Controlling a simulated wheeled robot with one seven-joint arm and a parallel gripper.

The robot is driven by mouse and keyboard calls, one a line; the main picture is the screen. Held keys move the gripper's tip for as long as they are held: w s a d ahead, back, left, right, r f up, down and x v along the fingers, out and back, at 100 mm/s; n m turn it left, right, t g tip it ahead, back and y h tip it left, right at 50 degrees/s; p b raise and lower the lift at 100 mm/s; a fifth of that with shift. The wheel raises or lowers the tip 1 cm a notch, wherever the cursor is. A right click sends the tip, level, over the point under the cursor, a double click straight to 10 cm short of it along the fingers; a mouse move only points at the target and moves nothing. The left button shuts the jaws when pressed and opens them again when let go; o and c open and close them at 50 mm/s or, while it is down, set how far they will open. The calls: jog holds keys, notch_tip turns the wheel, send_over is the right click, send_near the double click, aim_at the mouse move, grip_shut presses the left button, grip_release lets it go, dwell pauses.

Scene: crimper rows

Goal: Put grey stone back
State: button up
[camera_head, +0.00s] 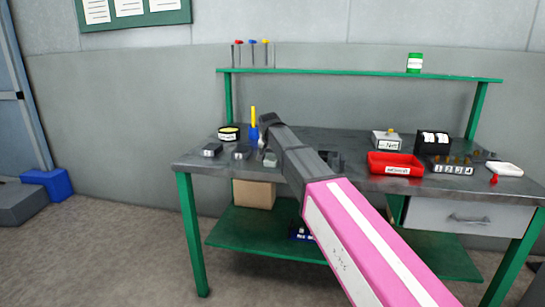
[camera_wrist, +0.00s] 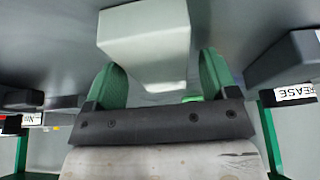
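A pale grey block (camera_wrist: 145,40), which looks like the grey stone, is in front of my gripper (camera_wrist: 160,72) in the wrist view. The two green fingers stand apart on either side of its near part, with a gap at the right finger. I see no firm grip on it. The fingers are hidden there.
Dark blocks (camera_head: 211,150) stand to the left in the row; one labelled GREASE (camera_wrist: 285,60) is close in the wrist view. A black-and-yellow tin (camera_head: 229,133) and a blue-yellow tool (camera_head: 254,122) are behind. A red tray (camera_head: 396,164) is at the right.

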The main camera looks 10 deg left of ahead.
jog(key=v, duration=1.2)
jog(key=shift+r, duration=0.2)
